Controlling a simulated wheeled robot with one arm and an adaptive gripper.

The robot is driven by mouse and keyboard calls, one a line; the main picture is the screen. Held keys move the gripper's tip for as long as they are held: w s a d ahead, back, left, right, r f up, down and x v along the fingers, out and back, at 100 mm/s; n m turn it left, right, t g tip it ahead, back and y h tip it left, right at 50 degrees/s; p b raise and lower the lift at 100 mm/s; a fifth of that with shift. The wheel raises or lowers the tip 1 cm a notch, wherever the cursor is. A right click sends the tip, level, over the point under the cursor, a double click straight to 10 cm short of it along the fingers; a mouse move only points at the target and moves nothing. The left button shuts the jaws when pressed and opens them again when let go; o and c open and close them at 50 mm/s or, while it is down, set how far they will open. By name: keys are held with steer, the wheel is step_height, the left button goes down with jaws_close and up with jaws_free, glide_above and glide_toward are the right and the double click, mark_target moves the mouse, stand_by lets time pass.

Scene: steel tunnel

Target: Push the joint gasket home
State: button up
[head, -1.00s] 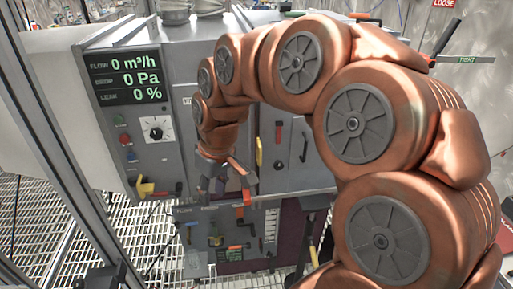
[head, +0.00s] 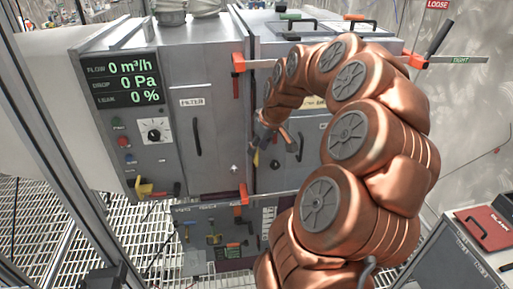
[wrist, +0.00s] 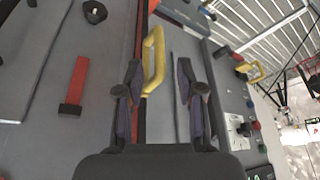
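The joint gasket appears to be the narrow red-and-dark strip (head: 236,88) in the seam between two grey casings. In the wrist view its red edge (wrist: 139,38) runs down beside a yellow handle (wrist: 152,60). The handle also shows in the head view (head: 255,160), partly covered by my gripper. My gripper (head: 260,145) is at the seam in front of the casings. In the wrist view my gripper (wrist: 157,95) is open, its two dark fingers apart with the yellow handle between and beyond them. I cannot tell whether either finger touches it, nor how deep the strip sits.
Orange clamps sit at the top (head: 238,62) and bottom (head: 243,197) of the seam. The filter door (head: 197,130) and display (head: 125,78) are left. A lever (head: 440,38) is near a green TIGHT label (head: 460,60). A tool board (head: 215,238) is below.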

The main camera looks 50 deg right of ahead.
steer(key=shift+x, duration=1.15)
steer(key=shift+c, duration=0.3)
jaws_close()
